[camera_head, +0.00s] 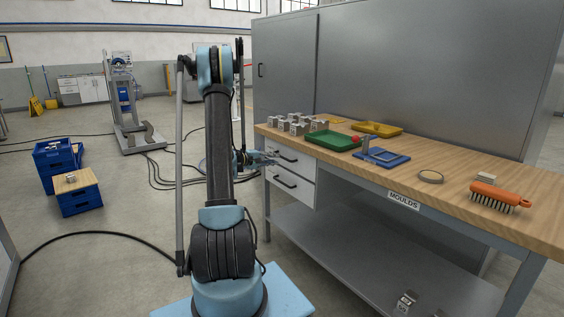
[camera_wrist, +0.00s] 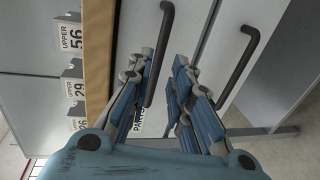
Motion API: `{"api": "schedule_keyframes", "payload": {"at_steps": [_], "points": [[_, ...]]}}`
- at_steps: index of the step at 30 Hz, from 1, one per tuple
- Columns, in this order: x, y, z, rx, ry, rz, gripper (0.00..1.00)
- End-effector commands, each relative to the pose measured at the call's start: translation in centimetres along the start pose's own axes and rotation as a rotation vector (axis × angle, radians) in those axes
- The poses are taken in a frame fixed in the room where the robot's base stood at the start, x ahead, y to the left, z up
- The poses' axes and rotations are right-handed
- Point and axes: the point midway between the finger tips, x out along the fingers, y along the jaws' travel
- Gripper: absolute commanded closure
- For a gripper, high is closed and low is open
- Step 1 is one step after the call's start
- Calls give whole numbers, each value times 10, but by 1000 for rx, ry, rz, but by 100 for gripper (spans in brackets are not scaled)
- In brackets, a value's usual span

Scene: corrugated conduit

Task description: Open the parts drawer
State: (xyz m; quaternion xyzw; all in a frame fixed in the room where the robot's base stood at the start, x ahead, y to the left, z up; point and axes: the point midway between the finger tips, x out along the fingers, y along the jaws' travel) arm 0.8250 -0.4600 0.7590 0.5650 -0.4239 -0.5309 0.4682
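The parts drawer is the upper of two pale grey drawer fronts (camera_head: 300,163) under the bench's left end. Its dark bar handle (camera_head: 284,158) faces my gripper (camera_head: 264,159). In the wrist view, turned on its side, this handle (camera_wrist: 163,45) lies between the blue fingers of my gripper (camera_wrist: 165,70), nearer the left finger. The fingers are apart; I cannot tell whether either touches the handle. A label reading "PARTS" (camera_wrist: 138,122) is partly hidden by a finger. The drawer looks closed flush. The lower drawer's handle (camera_wrist: 238,68) is right of my fingers.
The wooden bench top (camera_head: 450,172) carries metal blocks (camera_head: 297,122), a green tray (camera_head: 333,140), a blue fixture (camera_head: 383,157) and an orange brush (camera_head: 497,196). A lower shelf (camera_head: 340,250) runs beneath. Blue crates (camera_head: 55,160) stand left. Floor before the drawers looks clear except for cables.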

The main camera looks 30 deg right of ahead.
Motion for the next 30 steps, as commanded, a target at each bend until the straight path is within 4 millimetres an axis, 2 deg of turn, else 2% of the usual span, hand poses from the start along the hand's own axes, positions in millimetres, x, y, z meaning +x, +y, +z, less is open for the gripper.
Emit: {"api": "schedule_keyframes", "payload": {"at_steps": [6, 12, 18, 27, 30], "points": [[39, 0, 0, 0, -2, 0, 81], [66, 0, 0, 0, -1, 0, 81], [77, 0, 0, 0, 0, 0, 81], [79, 0, 0, 0, 0, 0, 81], [79, 0, 0, 0, 0, 0, 100]]}}
